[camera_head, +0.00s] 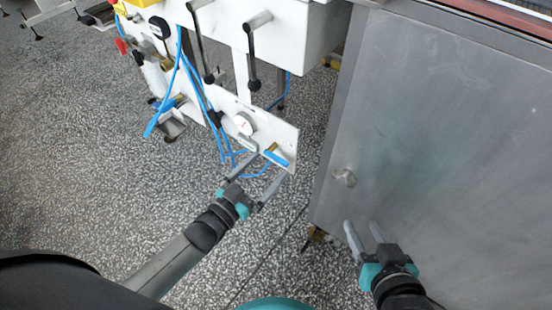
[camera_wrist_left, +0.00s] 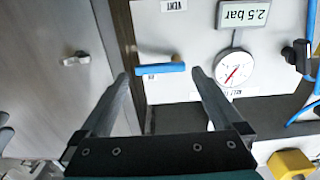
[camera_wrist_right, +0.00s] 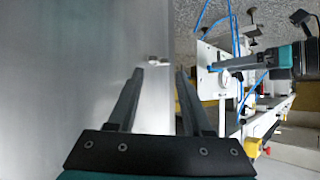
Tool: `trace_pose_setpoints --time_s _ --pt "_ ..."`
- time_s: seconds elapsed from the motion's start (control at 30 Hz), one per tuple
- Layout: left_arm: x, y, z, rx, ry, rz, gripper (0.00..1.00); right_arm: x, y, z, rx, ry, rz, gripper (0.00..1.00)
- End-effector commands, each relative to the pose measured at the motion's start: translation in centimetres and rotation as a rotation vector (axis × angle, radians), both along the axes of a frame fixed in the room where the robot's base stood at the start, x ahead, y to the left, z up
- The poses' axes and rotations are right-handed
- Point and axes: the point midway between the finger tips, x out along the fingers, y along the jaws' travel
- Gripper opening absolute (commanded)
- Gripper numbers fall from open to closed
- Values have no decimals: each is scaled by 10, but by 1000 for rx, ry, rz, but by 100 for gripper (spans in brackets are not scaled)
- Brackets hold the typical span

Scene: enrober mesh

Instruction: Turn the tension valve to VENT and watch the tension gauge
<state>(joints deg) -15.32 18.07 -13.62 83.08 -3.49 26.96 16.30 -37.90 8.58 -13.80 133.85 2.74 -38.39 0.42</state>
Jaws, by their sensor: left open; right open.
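The tension valve's blue lever (camera_head: 277,158) is on the low white panel (camera_head: 285,140); in the left wrist view the lever (camera_wrist_left: 160,68) lies crosswise between my fingers. A VENT label (camera_wrist_left: 173,5) is beyond it, with a partly hidden label by the lever. The tension gauge (camera_wrist_left: 233,69), white with a red needle, is to its right; a plate (camera_wrist_left: 243,14) above reads 2.5 bar. My left gripper (camera_head: 268,168) is open, its fingertips around the lever's two ends; contact cannot be told. My right gripper (camera_head: 362,226) is open and empty before the grey cabinet.
A large grey metal cabinet (camera_head: 440,130) with a small latch (camera_head: 344,178) fills the right side. Blue hoses (camera_head: 190,75) and black-handled levers (camera_head: 253,60) hang around the white machine. Speckled floor (camera_head: 90,130) is open at the left.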

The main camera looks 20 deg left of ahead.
Motion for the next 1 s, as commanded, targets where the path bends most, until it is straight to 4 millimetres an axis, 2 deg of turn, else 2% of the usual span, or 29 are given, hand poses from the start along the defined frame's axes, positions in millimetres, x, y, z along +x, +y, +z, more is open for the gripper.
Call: trace_pose_setpoints --time_s 0.5,1.0 --pt "37 -14 -1 -2 -2 0 100 3 26 11 140 -235 11 50" --pt "45 -16 0 -1 0 0 100 2 30 18 177 -294 10 50"
